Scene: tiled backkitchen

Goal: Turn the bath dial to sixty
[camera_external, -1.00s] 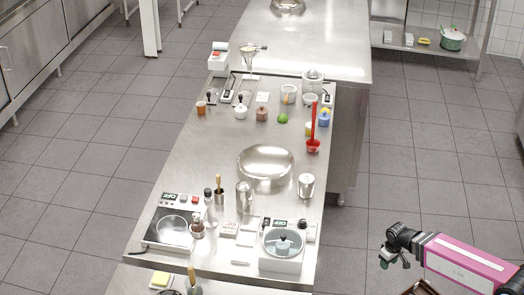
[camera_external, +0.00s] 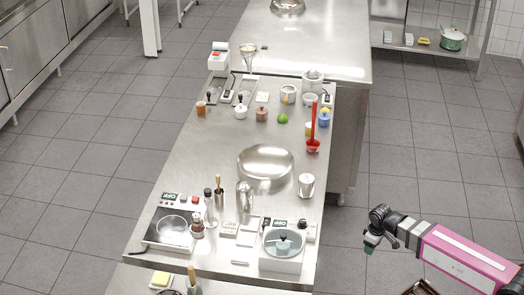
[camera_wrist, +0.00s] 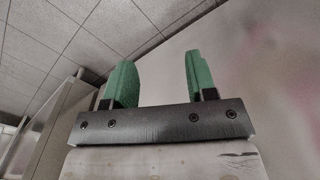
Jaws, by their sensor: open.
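A white bath unit (camera_external: 281,263) with a round lidded pot top stands at the near right corner of the steel table. A small dark display (camera_external: 279,223) and a dial-like knob (camera_external: 311,232) sit at its back edge; the dial's marks are too small to read. My gripper (camera_external: 370,246) is off the table's right side, over the floor, well apart from the bath. In the wrist view its two green fingers (camera_wrist: 157,78) stand apart with nothing between them.
A hotplate (camera_external: 172,227) with a display stands at the near left. A large steel bowl (camera_external: 265,160), a steel cup (camera_external: 306,185) and a pitcher (camera_external: 245,195) stand behind the bath.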

